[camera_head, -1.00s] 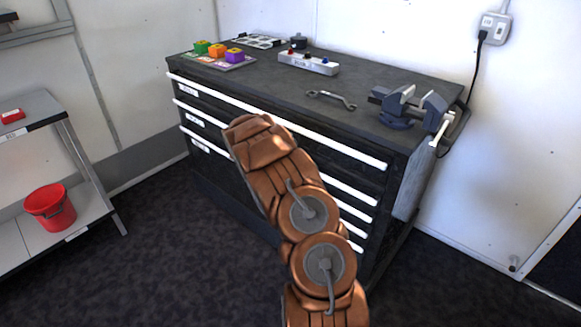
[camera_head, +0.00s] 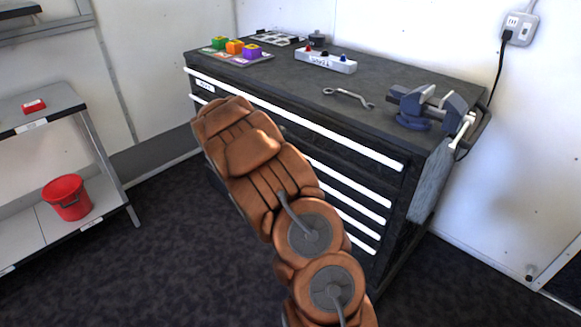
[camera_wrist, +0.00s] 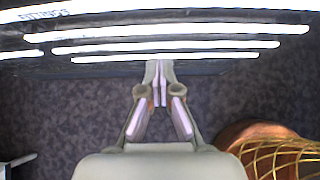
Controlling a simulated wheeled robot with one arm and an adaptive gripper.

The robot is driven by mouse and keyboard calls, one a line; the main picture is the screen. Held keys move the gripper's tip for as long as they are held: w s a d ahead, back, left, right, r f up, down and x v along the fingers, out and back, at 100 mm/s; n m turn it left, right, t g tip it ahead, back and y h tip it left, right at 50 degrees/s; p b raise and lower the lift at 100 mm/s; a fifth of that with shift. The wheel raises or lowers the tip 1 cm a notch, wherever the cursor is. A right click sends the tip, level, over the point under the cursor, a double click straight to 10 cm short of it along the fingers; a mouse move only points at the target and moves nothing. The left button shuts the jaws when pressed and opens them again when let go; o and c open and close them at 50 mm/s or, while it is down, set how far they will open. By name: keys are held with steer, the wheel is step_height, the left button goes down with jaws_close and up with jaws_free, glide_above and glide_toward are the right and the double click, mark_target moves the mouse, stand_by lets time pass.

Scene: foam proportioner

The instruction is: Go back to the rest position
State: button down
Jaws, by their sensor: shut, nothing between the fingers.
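My gripper (camera_wrist: 160,103) shows in the wrist view with its fingers together and nothing between them. It hangs over the dark floor, in front of the dark drawer cabinet with white drawer edges (camera_wrist: 180,47). In the head view my arm reaches up from the bottom middle toward the front of the workbench cabinet (camera_head: 385,230). My gripper is hidden there behind the arm.
On the bench top are a wrench (camera_head: 348,97), a blue vise (camera_head: 430,105), a white button box (camera_head: 325,60) and coloured blocks (camera_head: 235,47). A shelf (camera_head: 50,110) with a red bucket (camera_head: 67,197) stands at the left. The floor between is clear.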

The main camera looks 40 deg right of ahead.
steer(key=shift+a+r, duration=0.25)
steer(key=shift+a, duration=0.05)
steer(key=s+a+r+m+g+y+p, duration=0.2)
steer(key=s+a+r+m+y+p, duration=0.15)
steer(key=s+a+r+m, duration=0.85)
steer(key=s+a+r+m+y+p, duration=0.2)
steer(key=s+a+r, duration=0.1)
steer(key=s+a, duration=0.5)
steer(key=s+a+r+m+y+p, duration=0.2)
steer(key=s+a+r, duration=0.1)
steer(key=s+a, duration=0.6)
steer(key=s+a+r+m+y+p, duration=0.2)
steer(key=s+a+r, duration=0.1)
steer(key=s+a, duration=0.6)
steer(key=shift+s+r+m, duration=0.3)
steer(key=shift+s, duration=0.1)
